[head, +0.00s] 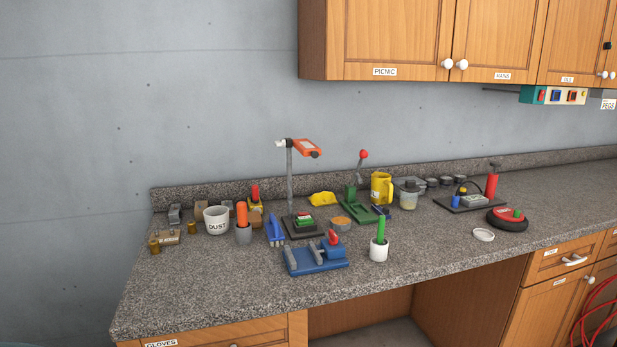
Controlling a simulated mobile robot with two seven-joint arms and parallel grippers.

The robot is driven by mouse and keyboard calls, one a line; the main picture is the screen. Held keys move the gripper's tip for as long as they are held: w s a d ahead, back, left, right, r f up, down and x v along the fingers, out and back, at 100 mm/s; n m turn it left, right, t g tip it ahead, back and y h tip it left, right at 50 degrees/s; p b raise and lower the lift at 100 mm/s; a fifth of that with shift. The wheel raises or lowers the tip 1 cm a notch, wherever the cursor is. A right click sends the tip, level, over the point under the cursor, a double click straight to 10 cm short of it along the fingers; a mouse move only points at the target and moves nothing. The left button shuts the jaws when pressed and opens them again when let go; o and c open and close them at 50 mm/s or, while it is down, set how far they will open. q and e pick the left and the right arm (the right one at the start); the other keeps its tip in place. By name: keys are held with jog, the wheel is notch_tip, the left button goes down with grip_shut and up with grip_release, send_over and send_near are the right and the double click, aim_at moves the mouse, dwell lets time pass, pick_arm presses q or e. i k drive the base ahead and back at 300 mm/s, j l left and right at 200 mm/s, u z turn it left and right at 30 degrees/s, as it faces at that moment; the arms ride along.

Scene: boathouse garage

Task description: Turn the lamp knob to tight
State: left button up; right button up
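A lamp-like stand has a grey upright post (290,180) on a dark square base among the things on the counter. Its orange head (305,147) sticks out to the right at the top of the post. A small dark round knob (315,155) shows at the right end of the head, and a white piece (280,143) sticks out to the left. Any tight marking is too small to read. Neither of my grippers is in view.
A blue clamp-like tool (317,261), a white cup with a green handle (379,251) and a DUST pot (216,220) crowd around the post. A yellow jug (381,188) stands behind to the right. The speckled counter (220,285) is clear at its front left. Wooden cabinets (390,40) hang above.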

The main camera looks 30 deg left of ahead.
aim_at(282, 144)
jog(key=u, duration=1.25)
